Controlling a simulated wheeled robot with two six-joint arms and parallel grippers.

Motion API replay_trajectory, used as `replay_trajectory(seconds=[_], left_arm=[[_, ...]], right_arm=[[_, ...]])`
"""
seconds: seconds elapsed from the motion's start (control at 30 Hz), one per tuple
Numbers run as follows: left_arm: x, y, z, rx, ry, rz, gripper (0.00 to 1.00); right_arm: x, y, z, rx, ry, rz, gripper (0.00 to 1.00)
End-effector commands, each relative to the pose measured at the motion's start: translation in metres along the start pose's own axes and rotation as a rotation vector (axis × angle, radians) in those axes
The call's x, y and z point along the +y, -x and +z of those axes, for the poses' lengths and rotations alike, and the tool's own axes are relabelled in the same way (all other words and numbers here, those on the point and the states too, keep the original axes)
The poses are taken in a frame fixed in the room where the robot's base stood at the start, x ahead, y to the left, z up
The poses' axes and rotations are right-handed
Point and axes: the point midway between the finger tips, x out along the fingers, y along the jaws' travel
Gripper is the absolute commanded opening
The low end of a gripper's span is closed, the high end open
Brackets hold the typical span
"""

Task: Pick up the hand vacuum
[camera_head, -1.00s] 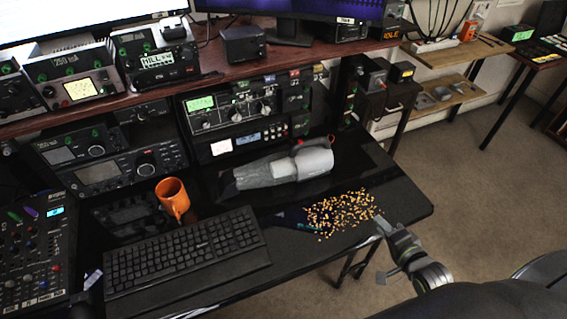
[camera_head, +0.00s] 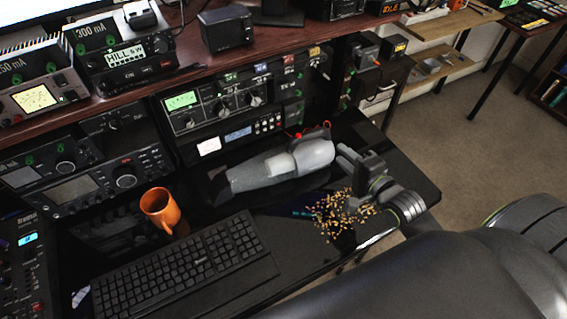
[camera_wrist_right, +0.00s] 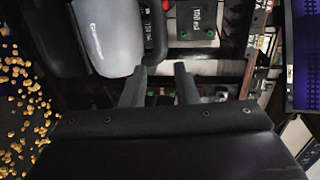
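The hand vacuum (camera_head: 270,172), grey with a lighter rounded body, lies on its side on the black desk, nozzle to the left. Its red-accented handle end is at the right. My right gripper (camera_head: 348,160) is just right of that end, apart from it as far as I can tell. In the right wrist view, the fingers (camera_wrist_right: 160,74) are spread with nothing between them. The vacuum's pale body (camera_wrist_right: 104,35) and dark handle (camera_wrist_right: 156,36) show just ahead of them. My left gripper is not in view.
Loose yellow-brown bits (camera_head: 338,214) are scattered on the desk below the vacuum. An orange mug (camera_head: 160,207) and a black keyboard (camera_head: 185,267) lie to the left. Radio units (camera_head: 215,108) stand behind. The desk's right edge (camera_head: 425,180) is close to my right arm.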

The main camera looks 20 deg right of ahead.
Motion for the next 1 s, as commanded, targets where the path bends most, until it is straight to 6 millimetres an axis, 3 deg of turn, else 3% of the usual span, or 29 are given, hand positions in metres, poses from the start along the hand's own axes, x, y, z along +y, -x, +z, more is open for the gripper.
replay_trajectory(seconds=[0.13,0.3,0.5,0.83,1.0], left_arm=[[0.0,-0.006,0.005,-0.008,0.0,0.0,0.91],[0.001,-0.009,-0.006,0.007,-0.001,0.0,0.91],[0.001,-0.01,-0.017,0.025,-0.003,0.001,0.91],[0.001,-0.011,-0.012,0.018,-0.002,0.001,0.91],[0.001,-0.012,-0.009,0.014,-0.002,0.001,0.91]], right_arm=[[0.001,-0.03,0.0,0.0,-0.002,-0.002,0.27],[0.0,-0.056,0.0,0.0,-0.001,-0.001,0.27],[0.001,-0.069,0.0,0.0,0.0,0.002,0.27],[-0.001,-0.11,-0.001,0.0,0.0,0.0,0.27],[-0.001,-0.12,-0.001,0.0,0.0,0.001,0.27]])
